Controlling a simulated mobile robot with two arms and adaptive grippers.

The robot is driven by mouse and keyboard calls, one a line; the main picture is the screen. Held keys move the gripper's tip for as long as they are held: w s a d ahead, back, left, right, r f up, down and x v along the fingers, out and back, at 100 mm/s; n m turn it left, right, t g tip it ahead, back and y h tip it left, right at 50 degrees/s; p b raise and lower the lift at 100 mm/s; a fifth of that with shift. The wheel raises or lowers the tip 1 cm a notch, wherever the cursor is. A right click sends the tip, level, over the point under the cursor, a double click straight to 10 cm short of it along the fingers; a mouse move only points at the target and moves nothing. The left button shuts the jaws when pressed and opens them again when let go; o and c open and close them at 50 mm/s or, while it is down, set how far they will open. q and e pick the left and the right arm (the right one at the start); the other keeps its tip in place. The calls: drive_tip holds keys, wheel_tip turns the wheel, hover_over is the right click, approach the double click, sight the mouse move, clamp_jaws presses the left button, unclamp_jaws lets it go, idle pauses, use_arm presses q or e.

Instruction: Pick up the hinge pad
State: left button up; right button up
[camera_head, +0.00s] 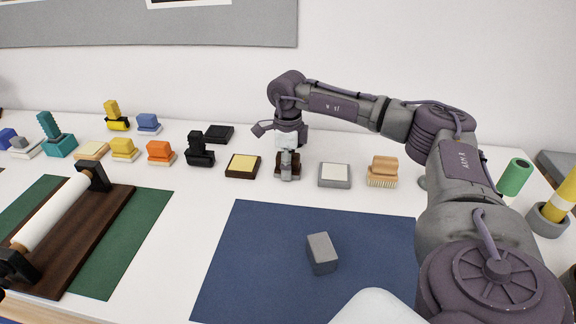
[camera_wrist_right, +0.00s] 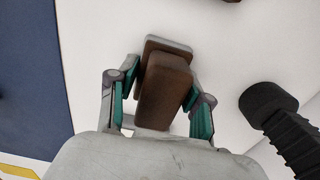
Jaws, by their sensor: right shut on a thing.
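My right gripper (camera_head: 288,168) is at the back row of the table, pointing down. It also shows in the right wrist view (camera_wrist_right: 162,95). It is shut on a brown block with a wider base, which I take to be the hinge pad (camera_wrist_right: 165,82). Its fingers press on two opposite sides of the block. In the head view the hinge pad (camera_head: 288,175) is partly hidden by the fingers, and I cannot tell if it is clear of the table. My left gripper is not in view.
A yellow-topped pad (camera_head: 243,164) stands just left of the gripper, a grey-rimmed pad (camera_head: 334,176) just right. A wooden brush (camera_head: 382,170) and black stamp (camera_head: 199,150) are farther out. A grey block (camera_head: 321,253) lies on the blue mat (camera_head: 250,260), otherwise mostly clear.

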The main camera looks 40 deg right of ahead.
drive_tip(key=shift+c, duration=1.1)
drive_tip(key=shift+r, duration=0.1)
drive_tip(key=shift+r, duration=0.4)
drive_tip(key=r, duration=0.3)
drive_tip(key=shift+s+a+r+b, duration=0.1)
drive_tip(key=shift+s+r+b, duration=0.2)
drive_tip(key=shift+b, duration=0.1)
drive_tip(key=s+a+r, duration=0.2)
drive_tip(key=s+r, duration=0.1)
drive_tip(key=s, duration=0.2)
drive_tip(key=s+a+r+b, duration=0.1)
drive_tip(key=s+a+r, duration=0.1)
drive_tip(key=s, duration=0.3)
drive_tip(key=shift+a+r, duration=0.3)
drive_tip(key=shift+r, duration=0.45)
drive_tip(key=o, duration=0.7)
clamp_jaws()
